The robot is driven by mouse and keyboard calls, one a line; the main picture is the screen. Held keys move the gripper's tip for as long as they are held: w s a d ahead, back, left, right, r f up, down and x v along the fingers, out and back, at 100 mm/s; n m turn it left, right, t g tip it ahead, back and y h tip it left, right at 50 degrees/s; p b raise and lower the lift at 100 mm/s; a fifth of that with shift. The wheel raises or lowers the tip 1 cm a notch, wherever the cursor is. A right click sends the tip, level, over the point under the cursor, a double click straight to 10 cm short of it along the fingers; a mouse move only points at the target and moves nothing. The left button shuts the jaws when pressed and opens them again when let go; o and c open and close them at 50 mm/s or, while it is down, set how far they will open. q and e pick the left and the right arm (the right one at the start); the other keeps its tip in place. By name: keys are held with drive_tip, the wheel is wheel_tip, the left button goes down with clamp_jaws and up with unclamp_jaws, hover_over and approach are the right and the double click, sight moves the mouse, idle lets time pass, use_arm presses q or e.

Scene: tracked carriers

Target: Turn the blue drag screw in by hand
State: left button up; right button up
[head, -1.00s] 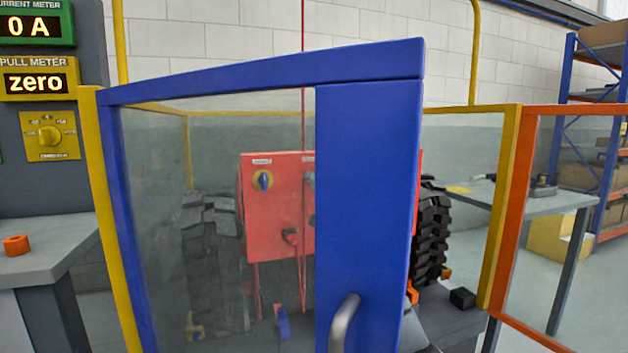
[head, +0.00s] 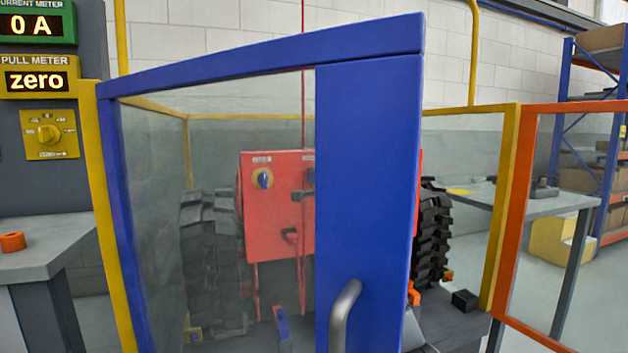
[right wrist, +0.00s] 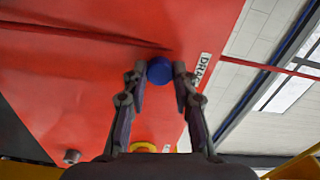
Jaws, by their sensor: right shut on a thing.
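The blue drag screw (right wrist: 160,70) is a round blue knob on the red box, beside a white label reading DRAG (right wrist: 202,70). My right gripper (right wrist: 158,78) has its two dark fingers on either side of the screw and is shut on it. In the head view, the red box (head: 270,215) stands behind the glass. A blue knob (head: 309,178) on it is partly covered by the blue door post. That post hides most of my right gripper there. My left gripper is not in view.
The blue-framed glass door (head: 365,180) with a grey handle (head: 343,310) stands in front of the red box. An orange-framed panel (head: 510,210) is at the right. The pull meter (head: 38,80) reads zero. A grey bench (head: 50,262) holds an orange part (head: 12,241).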

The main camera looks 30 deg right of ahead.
drive_tip(key=m+b, duration=0.3)
drive_tip(key=m, duration=0.6)
drive_tip(key=m+b, duration=0.1)
drive_tip(key=m, duration=0.2)
drive_tip(key=m+b, duration=0.2)
drive_tip(key=m, duration=0.1)
drive_tip(key=m+b, duration=0.1)
drive_tip(key=m, duration=0.2)
drive_tip(key=shift+f+b, duration=0.25)
drive_tip(key=shift+b, duration=0.05)
drive_tip(key=o, duration=0.6)
drive_tip(key=shift+r+b, duration=0.25)
drive_tip(key=shift+b, duration=0.1)
drive_tip(key=o, duration=0.5)
drive_tip(key=shift+d, duration=0.1)
drive_tip(key=shift+c, duration=0.2)
drive_tip(key=shift+r+p, duration=0.1)
drive_tip(key=shift+p, duration=0.2)
